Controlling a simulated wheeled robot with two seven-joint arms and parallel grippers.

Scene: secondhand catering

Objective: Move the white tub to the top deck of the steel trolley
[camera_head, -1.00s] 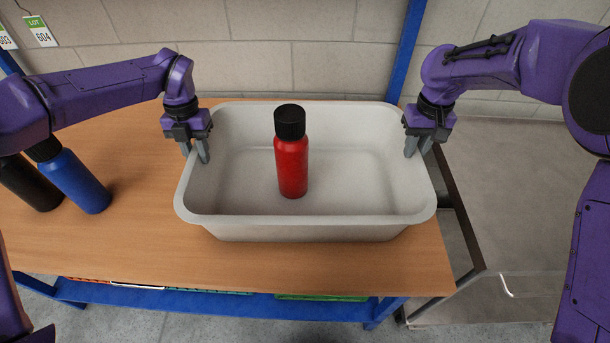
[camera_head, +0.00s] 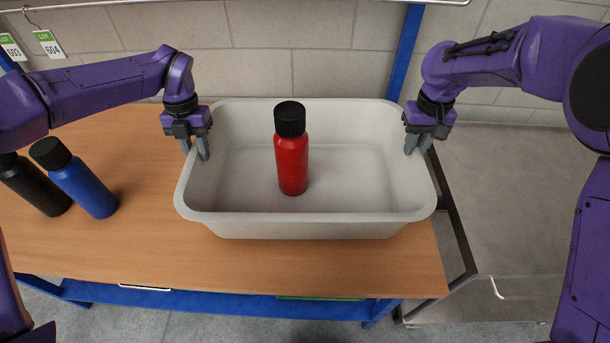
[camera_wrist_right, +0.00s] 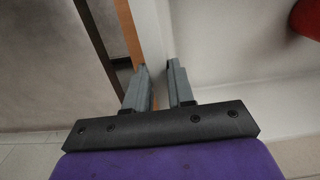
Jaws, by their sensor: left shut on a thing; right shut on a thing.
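The white tub (camera_head: 350,217) is in the middle of the head view over the wooden table, level, with a red bottle (camera_head: 291,165) with a black cap upright inside. My left gripper (camera_head: 198,150) is shut on its left rim and my right gripper (camera_head: 415,145) on its right rim. The right wrist view shows my right gripper's fingers (camera_wrist_right: 160,88) on the tub's wall (camera_wrist_right: 215,50). I cannot see clearly whether the tub's base touches the table. The steel trolley (camera_head: 520,215) stands right of the table; its top deck is bare where visible.
A blue bottle (camera_head: 82,184) and a black bottle (camera_head: 35,186) stand left of the tub on the wooden table (camera_head: 130,240). A blue upright (camera_head: 407,50) and a block wall (camera_head: 270,60) are behind. The trolley's dark edge lies close to the table's right end.

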